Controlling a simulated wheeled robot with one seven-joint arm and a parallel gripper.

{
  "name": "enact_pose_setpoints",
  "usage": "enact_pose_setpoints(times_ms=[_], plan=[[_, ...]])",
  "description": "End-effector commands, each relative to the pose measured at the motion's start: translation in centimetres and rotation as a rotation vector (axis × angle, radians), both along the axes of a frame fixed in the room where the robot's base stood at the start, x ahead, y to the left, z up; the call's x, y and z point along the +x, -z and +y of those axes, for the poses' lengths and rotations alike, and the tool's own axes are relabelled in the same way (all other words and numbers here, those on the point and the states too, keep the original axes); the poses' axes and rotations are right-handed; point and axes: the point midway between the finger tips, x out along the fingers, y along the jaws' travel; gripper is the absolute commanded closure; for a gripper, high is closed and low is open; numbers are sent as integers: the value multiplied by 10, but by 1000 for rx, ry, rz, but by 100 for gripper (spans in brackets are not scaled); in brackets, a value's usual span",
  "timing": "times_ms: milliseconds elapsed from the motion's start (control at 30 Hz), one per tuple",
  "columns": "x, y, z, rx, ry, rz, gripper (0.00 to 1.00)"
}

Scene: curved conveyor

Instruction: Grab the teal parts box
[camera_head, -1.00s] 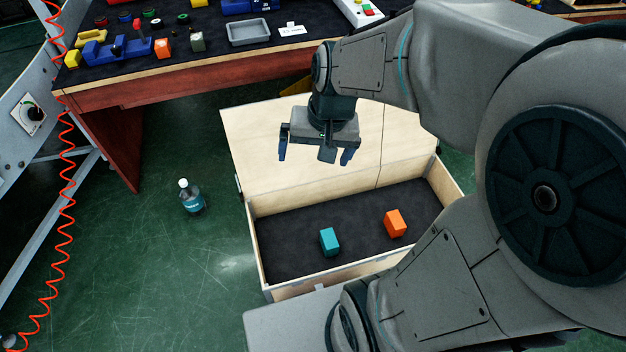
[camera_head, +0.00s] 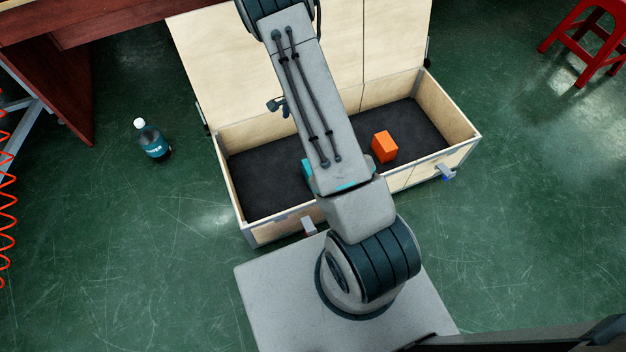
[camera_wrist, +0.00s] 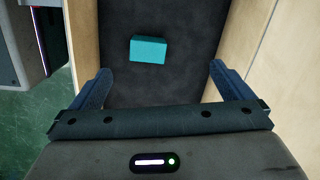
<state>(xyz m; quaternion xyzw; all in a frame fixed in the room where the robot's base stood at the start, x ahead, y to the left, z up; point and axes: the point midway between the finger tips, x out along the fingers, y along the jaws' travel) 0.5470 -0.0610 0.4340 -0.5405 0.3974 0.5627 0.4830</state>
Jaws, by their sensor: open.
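The teal parts box (camera_wrist: 148,50) lies on the dark floor of the open wooden crate, ahead of my gripper in the wrist view. In the head view only a sliver of the teal box (camera_head: 307,170) shows beside my arm, which hides the rest. My gripper (camera_wrist: 155,80) is open, its two blue fingers wide apart with nothing between them. The box is beyond the fingertips and roughly between them in the picture, apart from both. In the head view my arm hides most of the gripper.
An orange box (camera_head: 384,147) lies in the same wooden crate (camera_head: 236,200), right of the teal one. The crate's lid (camera_head: 215,75) stands open behind. A bottle (camera_head: 150,139) stands on the green floor at left. A red stool (camera_head: 590,40) is at the upper right.

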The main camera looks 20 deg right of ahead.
Motion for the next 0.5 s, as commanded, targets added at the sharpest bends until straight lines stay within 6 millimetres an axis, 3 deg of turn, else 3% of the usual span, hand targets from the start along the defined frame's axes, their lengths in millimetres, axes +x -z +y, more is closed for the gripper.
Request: enact_pose_setpoints(times_ms=[33,200,300,500], plan=[[-2,43,-8,-19,40,19,0],[-6,118,-29,-71,155,49,0],[-9,145,-37,-93,197,59,0],[-13,173,-44,-109,228,65,0]])
